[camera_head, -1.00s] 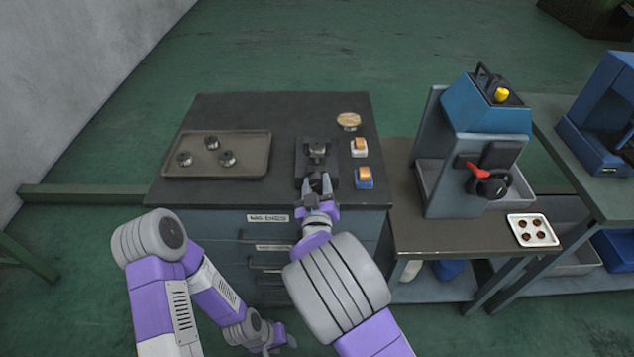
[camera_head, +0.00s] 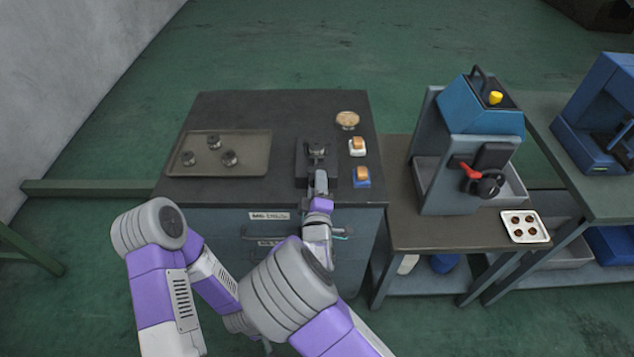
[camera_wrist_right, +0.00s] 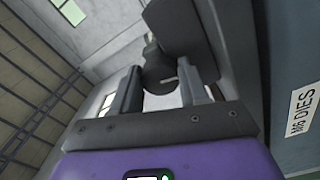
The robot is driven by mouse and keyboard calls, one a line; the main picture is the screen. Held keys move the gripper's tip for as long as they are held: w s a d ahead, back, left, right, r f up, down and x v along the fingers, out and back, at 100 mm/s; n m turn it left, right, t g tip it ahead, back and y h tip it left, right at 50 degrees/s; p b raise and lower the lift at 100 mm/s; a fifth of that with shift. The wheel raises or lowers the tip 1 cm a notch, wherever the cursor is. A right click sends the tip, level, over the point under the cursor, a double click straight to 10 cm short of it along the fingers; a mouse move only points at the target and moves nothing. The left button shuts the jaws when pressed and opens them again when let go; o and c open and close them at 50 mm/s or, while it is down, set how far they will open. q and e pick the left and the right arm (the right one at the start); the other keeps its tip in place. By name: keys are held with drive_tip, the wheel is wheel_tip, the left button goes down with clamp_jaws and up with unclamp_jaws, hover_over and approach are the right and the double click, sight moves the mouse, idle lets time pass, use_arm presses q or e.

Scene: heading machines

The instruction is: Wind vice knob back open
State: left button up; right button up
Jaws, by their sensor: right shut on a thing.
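The dark vice (camera_head: 302,172) stands on the black top of the drawer cabinet, near its front edge. My right gripper (camera_head: 320,181) is at the front of the vice. In the right wrist view the round dark vice knob (camera_wrist_right: 158,72) sits between the two grey fingers of my right gripper (camera_wrist_right: 158,90), which is shut on it. The knob is hidden behind the gripper in the head view. My left arm hangs low in front of the cabinet, and its gripper is mostly hidden behind my right arm.
A tray (camera_head: 252,163) with several dark round parts lies left of the vice. A blue press (camera_head: 478,110) stands on the bench at right.

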drive_tip(key=shift+n, duration=0.5)
drive_tip(key=o, duration=1.1)
drive_tip(key=shift+c, duration=0.2)
drive_tip(key=s+p, duration=0.1)
drive_tip(key=s, duration=0.6)
drive_tip(key=shift+s, duration=0.3)
